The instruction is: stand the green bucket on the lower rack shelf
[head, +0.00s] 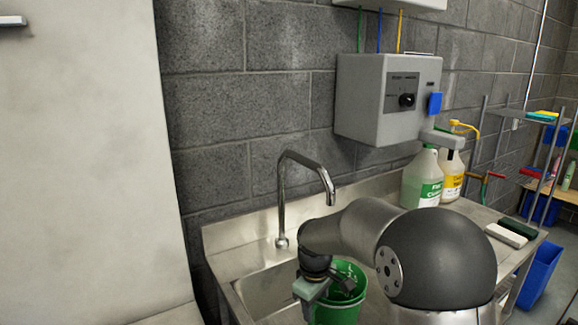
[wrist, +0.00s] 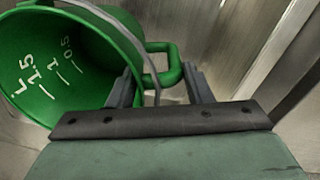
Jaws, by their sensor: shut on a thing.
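The green bucket (head: 338,308) is at the sink, partly hidden by my gripper and arm in the head view. In the wrist view the bucket (wrist: 70,65) shows its open mouth, white scale marks inside, a thin bail and a green side handle. My gripper (wrist: 160,84) has its two fingers at that handle, shut on it. In the head view my gripper (head: 328,288) sits at the bucket's upper edge. The rack (head: 550,150) stands at the far right, cut by the picture's edge, with a light brown shelf (head: 563,193) below a grey one.
The steel sink (head: 262,296) has a tall faucet (head: 282,200) beside my arm. Jugs (head: 421,182) and two brushes or blocks (head: 512,231) stand on the counter at right. A grey dispenser (head: 375,100) hangs on the wall. A blue bin (head: 540,272) is near the counter's right end.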

